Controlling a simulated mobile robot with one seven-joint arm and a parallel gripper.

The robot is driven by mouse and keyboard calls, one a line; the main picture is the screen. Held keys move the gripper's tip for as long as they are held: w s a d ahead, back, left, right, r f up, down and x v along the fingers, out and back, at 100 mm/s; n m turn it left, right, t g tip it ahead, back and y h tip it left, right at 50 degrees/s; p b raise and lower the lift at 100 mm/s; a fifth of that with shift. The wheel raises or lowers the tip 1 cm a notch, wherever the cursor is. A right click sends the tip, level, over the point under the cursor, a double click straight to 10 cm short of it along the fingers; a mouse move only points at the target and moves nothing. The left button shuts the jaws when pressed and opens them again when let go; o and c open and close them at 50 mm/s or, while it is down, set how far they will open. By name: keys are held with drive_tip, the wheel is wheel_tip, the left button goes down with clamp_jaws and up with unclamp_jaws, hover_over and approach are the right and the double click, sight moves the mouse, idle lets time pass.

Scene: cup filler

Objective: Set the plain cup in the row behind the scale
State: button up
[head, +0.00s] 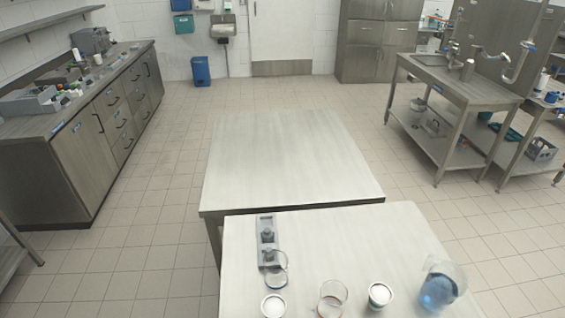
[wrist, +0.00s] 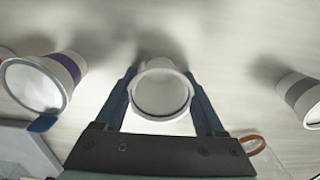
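The plain white cup (wrist: 160,92) stands between the two dark blue fingers of my gripper (wrist: 159,76) in the wrist view. The fingers lie close along both of its sides; whether they press on it is unclear. A cup with a purple band (wrist: 67,66) is to its left, and a cup with a grey band (wrist: 300,92) is to its right. In the head view, a grey device (head: 267,236) with dark knobs lies on the near table; I cannot tell if it is the scale. My gripper is not visible in the head view.
The near table (head: 345,235) also bears a white-topped cup (head: 273,305), a clear glass (head: 333,297), a grey-banded cup (head: 380,295) and a jug of blue liquid (head: 437,289). The farther table (head: 290,155) is bare. An orange-rimmed thing (wrist: 252,145) shows beside my gripper.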

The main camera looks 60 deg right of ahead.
drive_tip(key=o, duration=0.3)
drive_tip(key=shift+o, duration=0.2)
drive_tip(key=shift+r, duration=0.1)
wheel_tip(320, 180, up, 12)
drive_tip(key=shift+r, duration=0.1)
drive_tip(key=shift+w, duration=0.1)
